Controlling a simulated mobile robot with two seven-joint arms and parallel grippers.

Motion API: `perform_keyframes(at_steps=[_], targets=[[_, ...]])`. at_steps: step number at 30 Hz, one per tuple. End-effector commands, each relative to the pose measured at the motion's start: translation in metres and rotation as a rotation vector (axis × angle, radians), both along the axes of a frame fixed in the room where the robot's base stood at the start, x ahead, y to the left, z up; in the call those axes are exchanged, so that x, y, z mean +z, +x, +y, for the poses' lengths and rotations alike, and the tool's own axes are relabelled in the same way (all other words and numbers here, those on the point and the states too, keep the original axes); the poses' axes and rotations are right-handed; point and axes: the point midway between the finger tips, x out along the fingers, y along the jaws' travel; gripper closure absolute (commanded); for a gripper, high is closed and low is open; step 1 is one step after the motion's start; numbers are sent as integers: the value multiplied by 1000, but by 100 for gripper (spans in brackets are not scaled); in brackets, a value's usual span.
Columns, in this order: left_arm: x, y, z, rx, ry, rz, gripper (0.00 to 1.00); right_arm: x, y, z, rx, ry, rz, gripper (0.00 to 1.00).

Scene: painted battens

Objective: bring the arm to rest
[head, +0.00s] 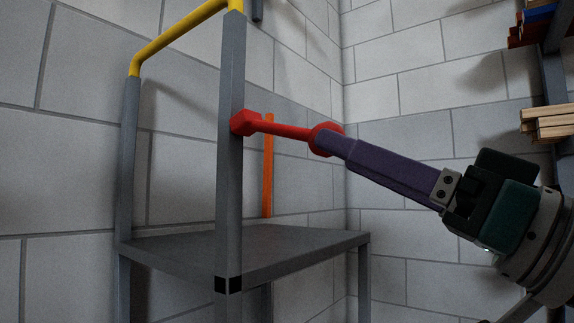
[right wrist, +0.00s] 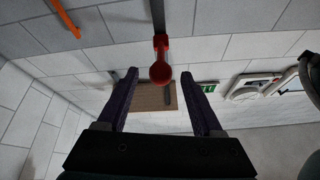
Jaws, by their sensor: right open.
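My right gripper (head: 330,143), with long purple fingers, comes in from the right in the head view. Its fingertips are at the round red knob (head: 322,135) on the free end of a red bar (head: 285,131). In the right wrist view the gripper (right wrist: 160,80) is open, its two fingers spread to either side of the knob (right wrist: 160,73). I cannot tell whether either finger touches it. The other end of the red bar meets a grey upright post (head: 231,185). My left gripper is not in view.
The post belongs to a grey metal stand with a flat shelf (head: 300,245) and a yellow rail (head: 180,38). An orange batten (head: 267,175) stands behind it near the block wall. Light wooden battens (head: 548,123) lie on a rack at the right. The space below my right arm looks clear.

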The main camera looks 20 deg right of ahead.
Motion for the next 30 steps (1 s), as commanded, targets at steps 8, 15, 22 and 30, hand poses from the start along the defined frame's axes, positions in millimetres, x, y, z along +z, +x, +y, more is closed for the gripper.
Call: perform_keyframes(at_steps=[8,15,22,30], targets=[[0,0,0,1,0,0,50,-6,-1,4,4,-14,14,32],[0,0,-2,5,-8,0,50,-107,-18,47,26,-282,274,32],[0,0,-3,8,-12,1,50,-253,-74,32,-88,-652,797,32],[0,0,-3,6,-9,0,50,-342,-195,-33,-265,-869,1450,32]])
